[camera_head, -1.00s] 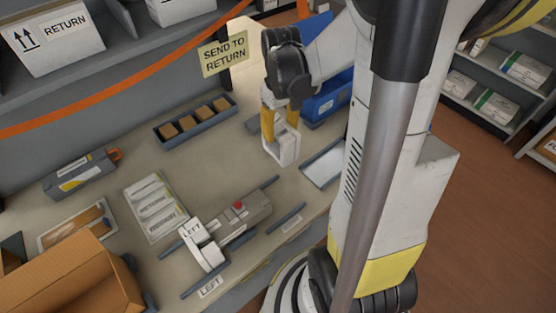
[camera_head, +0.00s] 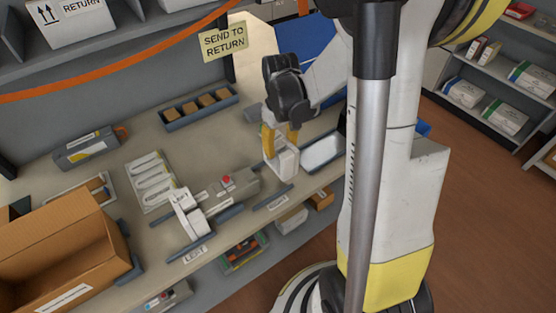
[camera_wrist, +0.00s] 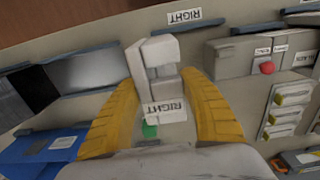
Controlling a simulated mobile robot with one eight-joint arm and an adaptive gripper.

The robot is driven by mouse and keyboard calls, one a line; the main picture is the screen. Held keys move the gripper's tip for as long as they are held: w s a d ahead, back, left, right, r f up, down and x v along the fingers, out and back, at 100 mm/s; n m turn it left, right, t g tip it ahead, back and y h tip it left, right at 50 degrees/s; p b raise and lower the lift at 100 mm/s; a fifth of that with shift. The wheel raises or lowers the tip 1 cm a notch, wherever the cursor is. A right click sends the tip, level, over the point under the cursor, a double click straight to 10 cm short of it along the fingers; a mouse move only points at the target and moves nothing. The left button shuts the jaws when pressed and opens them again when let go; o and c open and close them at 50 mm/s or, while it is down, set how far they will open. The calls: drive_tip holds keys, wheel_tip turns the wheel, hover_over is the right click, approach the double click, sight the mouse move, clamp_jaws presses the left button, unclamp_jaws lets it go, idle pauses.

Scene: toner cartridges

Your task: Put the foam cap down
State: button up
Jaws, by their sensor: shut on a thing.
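The foam cap (camera_head: 287,162) is a white notched block labelled RIGHT. My gripper (camera_head: 281,138) is shut on it, with a yellow finger on each side; the cap also shows between the fingers in the wrist view (camera_wrist: 155,60). It is upright over the bench, right of the grey toner cartridge (camera_head: 243,181) with its red button. A gap shows between cap and cartridge. I cannot tell whether the cap touches the bench. A second white cap (camera_head: 184,210) sits on the cartridge's left end. A RIGHT label (camera_wrist: 184,17) lies on the bench edge beyond the held cap.
Dark rails (camera_head: 273,197) lie along the bench front. A pale tray (camera_head: 323,150) is right of the cap. Behind are a tray of brown blocks (camera_head: 200,107) and a blue bin (camera_head: 305,50). A white slotted tray (camera_head: 152,181) and an open carton (camera_head: 65,250) stand left.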

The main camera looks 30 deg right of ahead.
sight(278, 163)
drive_tip(key=shift+w+a+f, duration=0.3)
drive_tip(key=shift+w+f, duration=0.15)
drive_tip(key=shift+s+f+b, duration=0.1)
drive_tip(key=shift+f+b, duration=0.9)
drive_tip(key=shift+f, duration=0.95)
drive_tip(key=o, duration=0.9)
drive_tip(key=shift+o, duration=0.2)
